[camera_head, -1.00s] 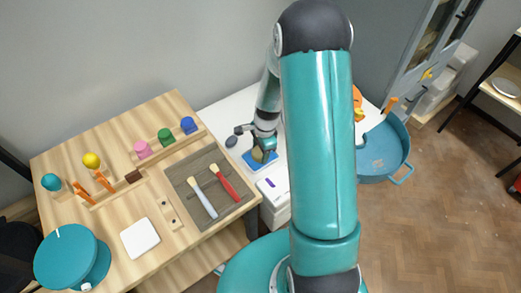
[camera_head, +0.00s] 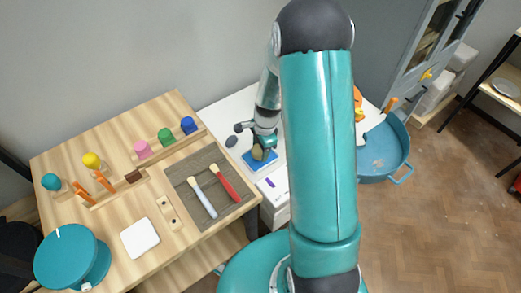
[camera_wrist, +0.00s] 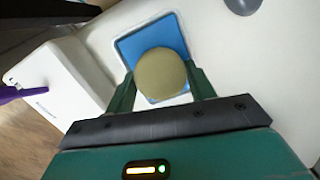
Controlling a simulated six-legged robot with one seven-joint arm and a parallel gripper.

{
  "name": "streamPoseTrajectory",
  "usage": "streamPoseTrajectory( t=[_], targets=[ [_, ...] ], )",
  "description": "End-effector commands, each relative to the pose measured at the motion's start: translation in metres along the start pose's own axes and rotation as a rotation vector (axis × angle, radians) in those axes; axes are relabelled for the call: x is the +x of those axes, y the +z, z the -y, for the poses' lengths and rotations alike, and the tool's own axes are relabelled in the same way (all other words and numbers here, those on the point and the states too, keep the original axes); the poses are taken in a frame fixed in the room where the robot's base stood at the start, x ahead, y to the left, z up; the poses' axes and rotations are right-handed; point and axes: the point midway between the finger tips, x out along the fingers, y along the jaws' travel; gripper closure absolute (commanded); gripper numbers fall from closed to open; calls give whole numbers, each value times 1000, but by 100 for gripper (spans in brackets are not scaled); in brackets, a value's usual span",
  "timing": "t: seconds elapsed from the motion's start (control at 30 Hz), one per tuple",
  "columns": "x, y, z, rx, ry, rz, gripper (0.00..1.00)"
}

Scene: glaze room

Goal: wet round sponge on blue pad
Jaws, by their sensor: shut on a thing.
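My gripper (camera_wrist: 161,85) is shut on the round tan sponge (camera_wrist: 161,72), with one green finger on each side of it. The sponge is over the blue pad (camera_wrist: 128,45) in the wrist view; I cannot tell whether it touches the pad. In the head view the sponge (camera_head: 257,153) shows small beneath my gripper (camera_head: 260,151), above the blue pad (camera_head: 262,165) on the white surface. My arm covers part of the scene to the right of the pad.
A dark oval item (camera_head: 231,141) lies left of the pad. The wooden table (camera_head: 100,140) at left holds brushes (camera_head: 204,198) and coloured knobs. A teal basin (camera_head: 384,155) is at right.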

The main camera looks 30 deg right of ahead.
Motion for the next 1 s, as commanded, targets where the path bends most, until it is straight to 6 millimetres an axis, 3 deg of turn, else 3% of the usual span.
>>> streamPoseTrajectory(
  t=[0.7, 1.0],
  targets=[
    [-52, 6, 1, 0, -1, 0, 64],
    [-56, 7, 0, 0, 0, 0, 64]
  ],
)
